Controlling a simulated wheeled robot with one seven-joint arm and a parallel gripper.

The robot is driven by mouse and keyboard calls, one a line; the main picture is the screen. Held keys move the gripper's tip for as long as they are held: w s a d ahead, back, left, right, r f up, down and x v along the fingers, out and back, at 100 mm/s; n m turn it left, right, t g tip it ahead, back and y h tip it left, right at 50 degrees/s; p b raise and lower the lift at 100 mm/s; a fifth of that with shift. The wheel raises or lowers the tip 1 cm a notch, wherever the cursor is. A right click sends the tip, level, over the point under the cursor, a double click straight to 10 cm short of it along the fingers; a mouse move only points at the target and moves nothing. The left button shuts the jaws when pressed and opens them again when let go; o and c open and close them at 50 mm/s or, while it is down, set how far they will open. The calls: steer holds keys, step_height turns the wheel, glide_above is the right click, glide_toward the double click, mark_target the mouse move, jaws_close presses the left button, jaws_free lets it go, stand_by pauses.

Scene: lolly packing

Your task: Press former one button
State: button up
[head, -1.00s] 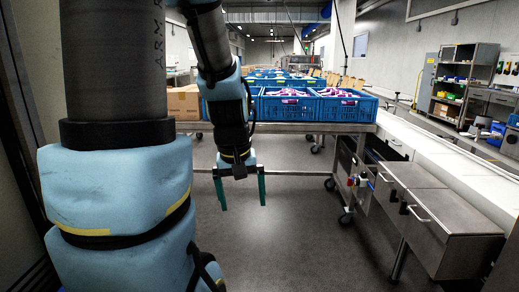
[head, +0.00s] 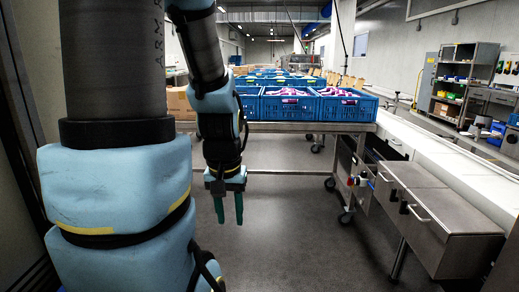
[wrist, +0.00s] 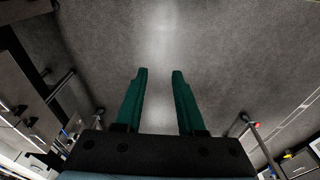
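My gripper (head: 229,222) hangs pointing down over the bare floor, left of the middle in the head view. In the wrist view its two green fingers (wrist: 158,72) stand apart with nothing between them. No button labelled former one can be made out. A small control box with a red spot (head: 363,180) sits beside the drawers at the right in the head view; I cannot tell which button it is. My gripper is well left of it and apart from it.
Blue crates (head: 345,107) with pink and white lollies stand on a wheeled metal table (head: 265,127) ahead. A white conveyor (head: 450,165) and a steel drawer cabinet (head: 425,205) line the right. A cardboard box (head: 180,101) is at left. The middle floor is clear.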

jaws_close()
stand_by(0.9)
